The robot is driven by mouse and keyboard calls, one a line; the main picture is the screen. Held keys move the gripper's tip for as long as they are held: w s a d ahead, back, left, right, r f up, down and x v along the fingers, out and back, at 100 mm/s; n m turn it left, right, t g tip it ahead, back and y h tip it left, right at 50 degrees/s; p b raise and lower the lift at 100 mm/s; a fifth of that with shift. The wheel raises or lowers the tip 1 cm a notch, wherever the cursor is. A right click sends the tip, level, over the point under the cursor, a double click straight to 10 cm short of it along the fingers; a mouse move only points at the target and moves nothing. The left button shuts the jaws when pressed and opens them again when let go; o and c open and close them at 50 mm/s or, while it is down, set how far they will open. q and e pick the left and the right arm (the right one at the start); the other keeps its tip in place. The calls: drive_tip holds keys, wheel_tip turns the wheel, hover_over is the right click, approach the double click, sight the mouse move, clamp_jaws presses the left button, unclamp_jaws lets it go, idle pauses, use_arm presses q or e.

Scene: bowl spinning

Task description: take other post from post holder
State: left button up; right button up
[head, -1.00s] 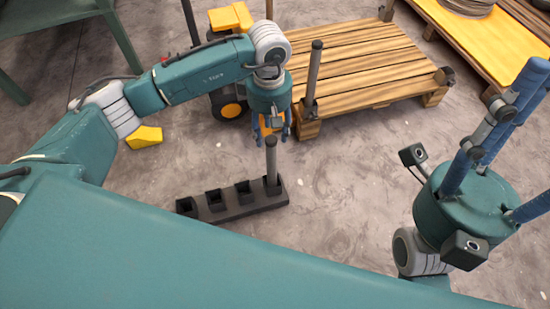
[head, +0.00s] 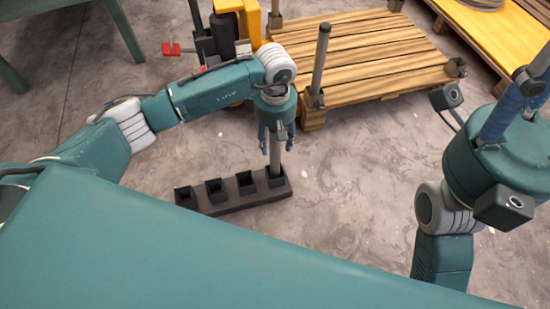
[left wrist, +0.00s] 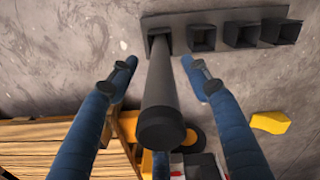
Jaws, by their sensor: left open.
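A grey post (head: 275,158) stands upright in the rightmost socket of the dark post holder (head: 232,204) in the head view. The holder's other sockets are empty. My left gripper (head: 276,143) is open at the post, pointing down. In the left wrist view the post (left wrist: 162,95) runs between the spread blue fingers, with gaps on both sides, and its foot sits in the end socket of the holder (left wrist: 180,38). My right gripper (head: 512,112) is at the right edge, partly cut off, its fingertips out of frame.
A wooden pallet (head: 365,55) lies behind, with another post (head: 320,60) upright at its near left corner. A yellow and black machine (head: 238,20) stands behind my left arm. A second pallet (head: 520,45) is at the top right. The floor right of the holder is clear.

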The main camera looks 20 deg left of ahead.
use_arm(q)
clamp_jaws()
drive_tip(key=shift+r, duration=0.1)
